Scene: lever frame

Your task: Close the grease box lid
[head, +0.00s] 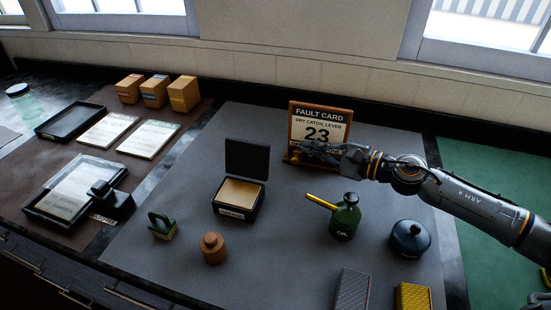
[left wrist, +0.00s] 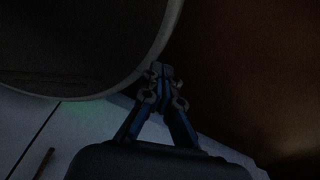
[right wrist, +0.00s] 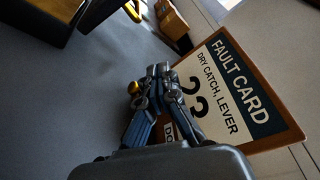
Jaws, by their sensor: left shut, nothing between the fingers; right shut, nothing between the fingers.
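The grease box (head: 238,199) is a small black box with a tan inside and a white label on its front. It stands on the grey mat with its black lid (head: 247,159) raised upright at the back. My right gripper (head: 298,150) is shut and empty, to the right of the lid and in front of the fault card. In the right wrist view its fingers (right wrist: 157,72) are together, and a dark box edge shows at top left. My left gripper is outside the head view; in the left wrist view its fingertips (left wrist: 160,70) are shut with nothing between them.
The fault card (head: 319,127) stands behind my right gripper. A green oil can (head: 345,218), a dark round pot (head: 410,239), a wooden knobbed piece (head: 213,248) and a green-handled item (head: 162,226) stand around the box. The mat (head: 290,235) is clear between box and oil can.

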